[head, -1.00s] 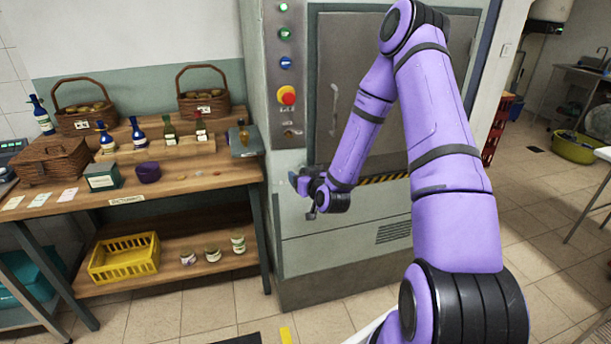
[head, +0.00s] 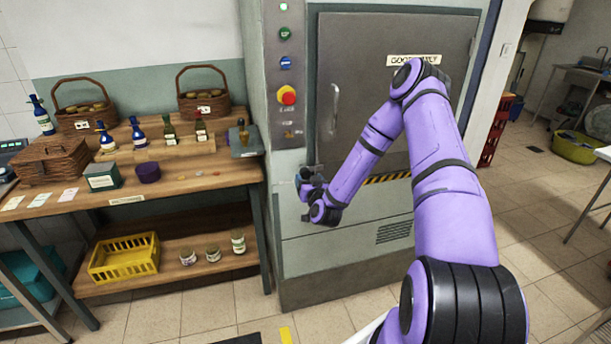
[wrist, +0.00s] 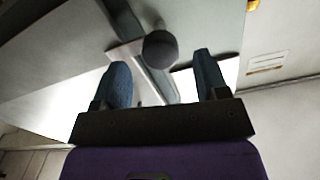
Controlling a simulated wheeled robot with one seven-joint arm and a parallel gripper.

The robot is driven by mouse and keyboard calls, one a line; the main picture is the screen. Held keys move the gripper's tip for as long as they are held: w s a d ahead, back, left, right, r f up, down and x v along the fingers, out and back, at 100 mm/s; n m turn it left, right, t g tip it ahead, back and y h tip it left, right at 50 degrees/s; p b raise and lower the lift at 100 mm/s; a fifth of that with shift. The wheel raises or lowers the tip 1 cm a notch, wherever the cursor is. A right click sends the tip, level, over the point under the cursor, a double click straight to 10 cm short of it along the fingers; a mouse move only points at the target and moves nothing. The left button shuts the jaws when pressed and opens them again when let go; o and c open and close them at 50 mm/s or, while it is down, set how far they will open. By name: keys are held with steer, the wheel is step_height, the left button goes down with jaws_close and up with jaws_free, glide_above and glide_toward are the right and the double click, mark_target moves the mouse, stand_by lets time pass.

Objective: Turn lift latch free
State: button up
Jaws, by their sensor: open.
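The goods lift (head: 350,120) is a grey cabinet with a closed door and a vertical handle (head: 335,108). My gripper (head: 303,179) is at the lower left of the door, close to the lift front. In the wrist view my gripper (wrist: 164,82) is open, with two bluish fingers spread apart. A dark round knob (wrist: 160,48), which looks like the latch's end, lies ahead between the fingertips, with gaps on both sides. A grey bar or plate (wrist: 128,55) lies behind it. In the head view the latch is mostly hidden by my gripper.
A control panel with a red stop button (head: 287,96) is left of the door. A wooden bench (head: 190,182) with bottles and baskets stands further left, a yellow crate (head: 124,258) on its lower shelf.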

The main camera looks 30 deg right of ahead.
mark_target(306, 175)
steer(key=shift+x, duration=1.95)
steer(key=shift+c, duration=0.2)
jaws_close()
